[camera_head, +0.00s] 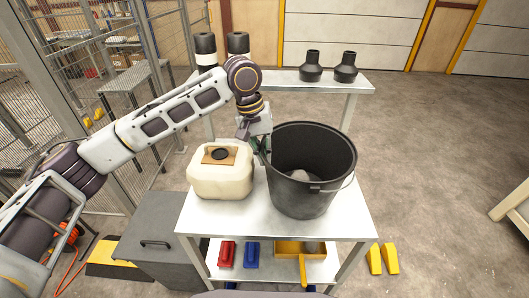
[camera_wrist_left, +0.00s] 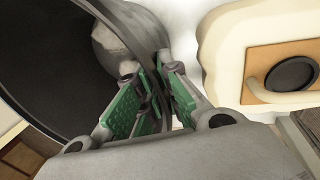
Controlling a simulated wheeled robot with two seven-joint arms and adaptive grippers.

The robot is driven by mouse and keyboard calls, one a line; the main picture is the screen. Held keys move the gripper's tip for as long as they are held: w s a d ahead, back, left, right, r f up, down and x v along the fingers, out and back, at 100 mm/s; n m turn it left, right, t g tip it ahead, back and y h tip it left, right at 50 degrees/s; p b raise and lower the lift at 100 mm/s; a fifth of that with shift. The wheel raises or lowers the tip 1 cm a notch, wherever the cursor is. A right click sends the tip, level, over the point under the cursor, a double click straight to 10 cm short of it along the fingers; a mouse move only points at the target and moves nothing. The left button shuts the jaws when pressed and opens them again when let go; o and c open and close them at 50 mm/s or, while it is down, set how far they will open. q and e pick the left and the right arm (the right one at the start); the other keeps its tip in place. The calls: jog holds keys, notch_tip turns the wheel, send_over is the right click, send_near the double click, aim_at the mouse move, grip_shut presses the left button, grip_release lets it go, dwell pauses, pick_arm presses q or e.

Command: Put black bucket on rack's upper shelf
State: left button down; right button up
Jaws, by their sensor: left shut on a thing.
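The black bucket (camera_head: 312,180) is upright over the rack's middle surface (camera_head: 240,222), at its right half. I cannot tell whether its base touches the surface. A pale grey lump shows inside it, and a thin wire handle hangs at its right side. My left gripper (camera_head: 262,145) is at the bucket's left rim. In the left wrist view its green-padded fingers (camera_wrist_left: 158,92) are shut on the rim of the bucket (camera_wrist_left: 60,70). The rack's upper shelf (camera_head: 290,82) is behind and above. My right gripper is not in view.
A cream canister (camera_head: 220,175) stands close to the bucket's left. On the upper shelf are black-and-white cylinders (camera_head: 206,50) at left and dark bottles (camera_head: 346,67) at right, with bare shelf between. A grey bin (camera_head: 160,240) stands left of the rack.

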pick_arm(q)
jog(key=c, duration=1.6)
grip_release()
jog(key=shift+f, duration=0.1)
jog(key=v, duration=1.2)
